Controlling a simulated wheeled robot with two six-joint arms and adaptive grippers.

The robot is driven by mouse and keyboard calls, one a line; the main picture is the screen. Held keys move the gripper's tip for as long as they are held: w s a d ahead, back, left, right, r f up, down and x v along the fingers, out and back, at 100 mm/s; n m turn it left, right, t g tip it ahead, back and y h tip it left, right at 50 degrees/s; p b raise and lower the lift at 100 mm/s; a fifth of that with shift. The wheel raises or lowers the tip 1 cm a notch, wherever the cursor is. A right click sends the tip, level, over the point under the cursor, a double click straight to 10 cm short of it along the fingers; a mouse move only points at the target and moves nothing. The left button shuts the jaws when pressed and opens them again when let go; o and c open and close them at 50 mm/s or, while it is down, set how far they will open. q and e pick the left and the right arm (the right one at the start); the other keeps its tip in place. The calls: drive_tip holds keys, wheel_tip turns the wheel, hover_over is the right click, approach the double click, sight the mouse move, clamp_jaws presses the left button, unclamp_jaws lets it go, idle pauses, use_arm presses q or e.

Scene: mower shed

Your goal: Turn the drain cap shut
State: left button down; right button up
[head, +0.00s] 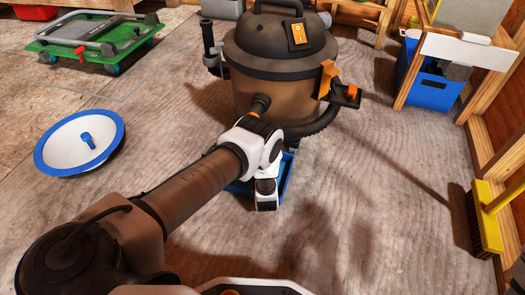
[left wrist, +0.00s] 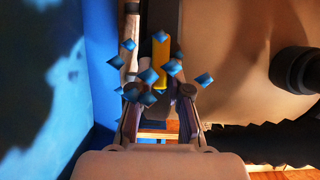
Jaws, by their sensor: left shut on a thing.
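The brown shop vacuum (head: 262,85) with a dark lid stands upright on the floor, and its tan drum wall (left wrist: 230,70) fills the right of the left wrist view. My left gripper (left wrist: 160,94) is low beside the drum, shut on a part with a yellow bar (left wrist: 161,60) that looks like the drain cap. Several blue diamond-shaped drops (left wrist: 171,69) hang in front of it. In the head view my wrist hides the cap and the fingertips. A blue tray (head: 240,188) lies under my wrist against the vacuum's base. My right gripper is not in view.
A black ribbed hose (head: 318,125) curves around the drum's right side. A white dish with a blue rim (head: 120,138) lies on the floor at left. A green wheeled platform (head: 100,45) stands at back left, a blue box (head: 430,90) at right.

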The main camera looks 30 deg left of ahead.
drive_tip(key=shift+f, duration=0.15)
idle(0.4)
use_arm(q)
drive_tip(key=c, duration=1.1)
unclamp_jaws()
drive_tip(key=shift+w, duration=0.1)
drive_tip(key=v, duration=1.2)
drive_tip(key=shift+f, duration=0.15)
